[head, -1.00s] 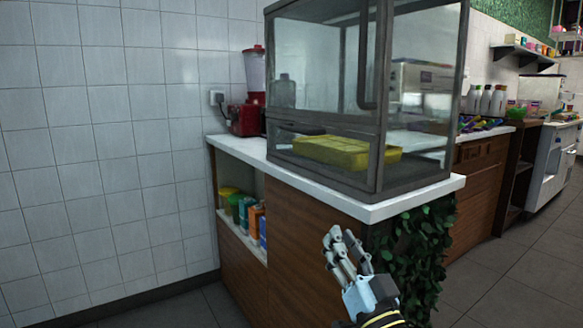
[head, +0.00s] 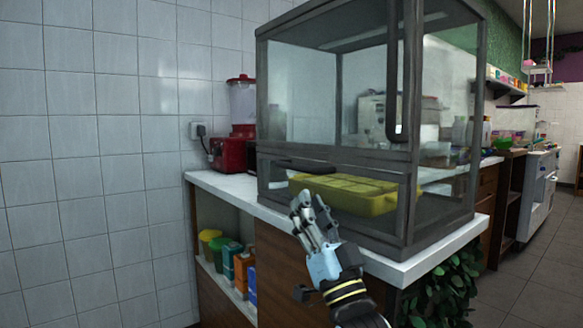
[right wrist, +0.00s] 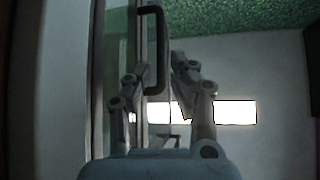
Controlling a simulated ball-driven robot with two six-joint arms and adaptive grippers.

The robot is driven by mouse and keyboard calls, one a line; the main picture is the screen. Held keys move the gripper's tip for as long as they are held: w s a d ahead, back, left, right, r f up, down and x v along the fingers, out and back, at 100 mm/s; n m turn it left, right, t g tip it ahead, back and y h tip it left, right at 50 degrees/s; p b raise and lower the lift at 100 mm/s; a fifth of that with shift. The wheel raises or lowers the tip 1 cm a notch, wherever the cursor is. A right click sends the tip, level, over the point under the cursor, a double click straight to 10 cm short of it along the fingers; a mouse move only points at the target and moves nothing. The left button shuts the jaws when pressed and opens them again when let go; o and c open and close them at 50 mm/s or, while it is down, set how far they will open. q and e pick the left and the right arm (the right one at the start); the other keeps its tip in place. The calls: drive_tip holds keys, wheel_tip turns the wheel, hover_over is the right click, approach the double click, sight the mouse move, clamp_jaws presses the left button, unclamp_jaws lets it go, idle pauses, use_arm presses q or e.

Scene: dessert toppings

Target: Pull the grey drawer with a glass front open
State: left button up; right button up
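The grey drawer with a glass front (head: 282,182) is the low section of the grey-framed glass case on the white counter. It looks closed. Its dark horizontal handle (head: 305,166) runs along the top of its front. A yellow compartmented tray (head: 350,196) shows through the glass. My right gripper (head: 309,203) is open and empty, in front of and below the handle, apart from it in the picture. In the right wrist view the open fingers (right wrist: 157,78) show with a dark bar-like handle beyond them; I cannot tell which handle it is. My left gripper is out of view.
The upper glass door has a vertical dark handle (head: 398,90). A red blender (head: 240,115) stands behind the case at left. Open shelves below hold several tubs and boxes (head: 232,260). Leaves (head: 450,290) hang at the counter's right end.

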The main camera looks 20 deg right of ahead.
sight(294, 167)
drive_tip(key=x, duration=0.9)
drive_tip(key=shift+w+r, duration=0.1)
drive_tip(key=shift+w, duration=0.05)
clamp_jaws()
